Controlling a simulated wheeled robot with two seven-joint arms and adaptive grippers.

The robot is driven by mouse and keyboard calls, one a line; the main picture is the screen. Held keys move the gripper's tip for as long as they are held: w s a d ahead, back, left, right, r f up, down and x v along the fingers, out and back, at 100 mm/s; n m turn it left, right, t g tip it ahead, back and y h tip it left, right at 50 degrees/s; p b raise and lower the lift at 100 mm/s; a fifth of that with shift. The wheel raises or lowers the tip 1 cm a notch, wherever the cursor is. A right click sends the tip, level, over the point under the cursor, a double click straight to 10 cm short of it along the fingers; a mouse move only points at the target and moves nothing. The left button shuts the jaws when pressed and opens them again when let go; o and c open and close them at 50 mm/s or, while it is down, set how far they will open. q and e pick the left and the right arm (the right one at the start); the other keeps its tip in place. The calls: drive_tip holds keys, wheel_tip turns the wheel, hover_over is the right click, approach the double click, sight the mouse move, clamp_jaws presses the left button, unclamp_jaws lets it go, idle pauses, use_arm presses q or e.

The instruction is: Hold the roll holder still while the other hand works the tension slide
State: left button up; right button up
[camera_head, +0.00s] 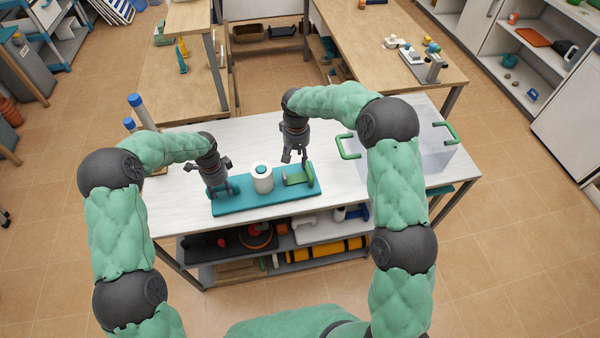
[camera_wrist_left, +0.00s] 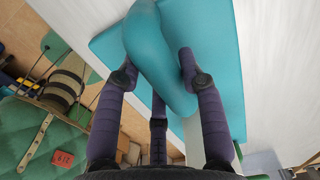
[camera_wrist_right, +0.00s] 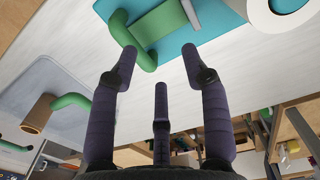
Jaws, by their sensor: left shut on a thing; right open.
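The roll holder has a flat teal base (camera_head: 240,206) lying on the white table. A white roll (camera_head: 262,183) stands upright near its middle. The green tension slide (camera_head: 297,178), with an upright green handle, is at its right end; in the right wrist view the green plate (camera_wrist_right: 160,25) shows beside the curved handle (camera_wrist_right: 124,34). My left gripper (camera_head: 219,189) is shut on the thick teal grip (camera_wrist_left: 155,45) at the base's left end. My right gripper (camera_wrist_right: 158,58) is open and empty, just short of the green handle and apart from it.
A clear bin (camera_head: 430,155) with green handles stands on the table right of the holder, partly behind my right arm. Blue-capped bottles (camera_head: 140,110) stand at the left. A lower shelf (camera_head: 320,255) holds tools. White tabletop (camera_head: 180,205) is bare around the base.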

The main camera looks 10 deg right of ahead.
sight(297, 177)
drive_tip(key=shift+f, duration=3.85)
clamp_jaws()
